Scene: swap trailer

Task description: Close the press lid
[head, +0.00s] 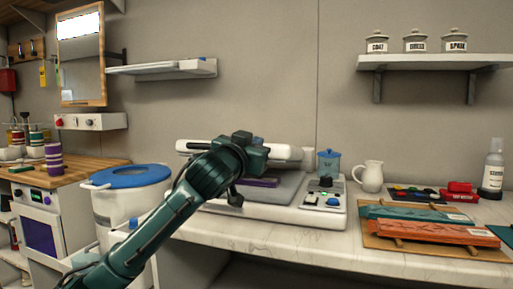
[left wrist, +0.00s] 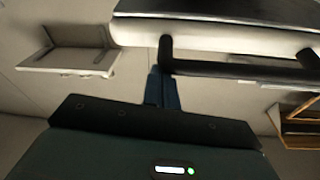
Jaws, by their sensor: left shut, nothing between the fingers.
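The press (head: 300,215) stands on the counter with a grey pad (head: 285,190) on its white base. Its white lid (head: 193,146) is raised at the back, partly hidden by my left arm. In the left wrist view, the lid's pale rounded edge (left wrist: 225,40) runs across the upper right, with a dark bar handle (left wrist: 235,70) below it. My left gripper (head: 258,141) is in front of the raised lid, above the pad. Its shut, empty fingers (left wrist: 160,88) are close to the handle's left end; I cannot tell whether they touch. My right gripper is out of view.
A control panel (head: 324,200) is on the press's right side. A blue-lidded bin (head: 130,177) stands left. A wall shelf (head: 435,62) is above.

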